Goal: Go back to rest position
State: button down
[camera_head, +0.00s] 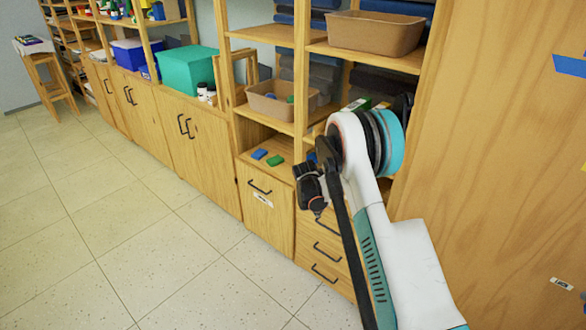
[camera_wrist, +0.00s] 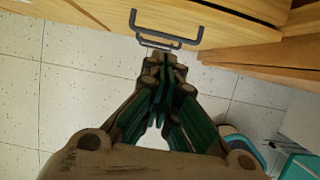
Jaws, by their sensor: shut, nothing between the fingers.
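My gripper (camera_wrist: 163,70) is shut and empty in the wrist view, pointing down beside a wooden drawer front (camera_wrist: 90,12) with a dark handle (camera_wrist: 166,28). Whether the fingertips touch the handle or stay apart from it, I cannot tell. In the head view my arm reaches up from the lower right and bends over in front of the shelf unit. The gripper end hangs at the arm's left, near the upper drawers, and its fingers are too small to make out there.
Wooden cabinets (camera_head: 170,130) with shelves line the wall. A teal box (camera_head: 187,70), a tan bin (camera_head: 375,33) and blue and green blocks (camera_head: 275,160) sit on them. A large wooden panel (camera_head: 500,150) stands close at right. The tiled floor (camera_head: 110,230) at left is clear.

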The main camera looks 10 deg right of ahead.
jog(key=s+a+r+m+t+y, duration=0.15)
jog(key=s+r+m, duration=0.3)
jog(key=r, duration=0.55)
jog(key=s+a+r+m, duration=0.25)
jog(key=s+r, duration=0.25)
jog(key=r, duration=0.5)
jog(key=s+a+r+m+t, duration=0.1)
jog(key=s+r+m, duration=0.35)
jog(key=r, duration=0.55)
jog(key=s+a+r+m+y, duration=0.1)
jog(key=s+r+m, duration=0.2)
jog(key=s, duration=0.4)
jog(key=s+a+r+m, duration=0.2)
jog(key=s+r+m, duration=0.1)
jog(key=s, duration=0.4)
jog(key=s+a+f+m+t+y, duration=0.1)
jog(key=s+m, duration=0.6)
jog(key=s, duration=0.7)
jog(key=shift+a+f+m+t, duration=0.15)
jog(key=shift+a+m+t, duration=0.2)
jog(key=shift+a+t, duration=0.2)
